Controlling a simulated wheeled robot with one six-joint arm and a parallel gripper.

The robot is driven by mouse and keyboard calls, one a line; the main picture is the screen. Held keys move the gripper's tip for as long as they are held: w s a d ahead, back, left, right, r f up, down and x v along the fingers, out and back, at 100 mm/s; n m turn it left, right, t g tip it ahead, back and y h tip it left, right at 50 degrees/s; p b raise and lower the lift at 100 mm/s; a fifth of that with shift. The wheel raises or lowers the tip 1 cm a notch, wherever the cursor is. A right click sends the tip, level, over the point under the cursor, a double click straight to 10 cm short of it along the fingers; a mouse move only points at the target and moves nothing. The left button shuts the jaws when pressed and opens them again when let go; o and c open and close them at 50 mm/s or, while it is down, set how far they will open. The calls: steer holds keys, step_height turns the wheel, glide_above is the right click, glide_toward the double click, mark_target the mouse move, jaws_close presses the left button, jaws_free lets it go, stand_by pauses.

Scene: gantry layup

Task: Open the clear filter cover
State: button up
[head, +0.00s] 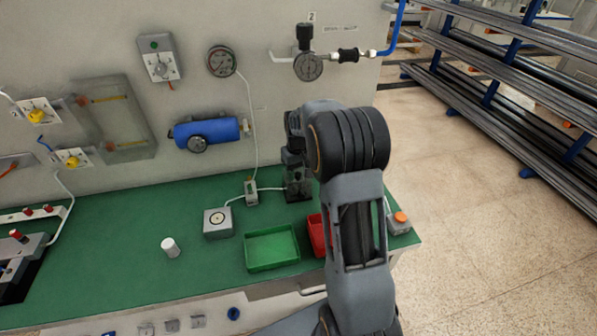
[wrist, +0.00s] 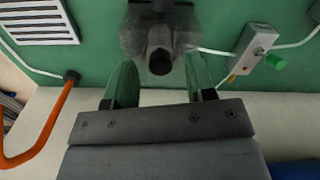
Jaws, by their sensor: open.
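The clear filter cover (head: 118,115) is a see-through panel on the wall at the upper left in the head view. Yellow and orange parts show behind it, and it looks closed. The cover is not seen in the wrist view. My gripper (wrist: 158,88) is open in the wrist view, above the green bench top. A grey part with a dark round opening (wrist: 160,55) shows between and beyond the fingers, and I cannot tell its distance. In the head view my arm mostly hides the gripper, well right of the cover.
The blue cylinder (head: 207,132) and a gauge (head: 221,61) are on the wall between the cover and my arm. A green tray (head: 272,248), a red tray (head: 318,234) and a white cup (head: 170,247) stand on the bench (head: 110,260). Bare bench lies below the cover.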

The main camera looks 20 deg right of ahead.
steer(key=shift+f, duration=0.35)
jaws_close()
stand_by(0.3)
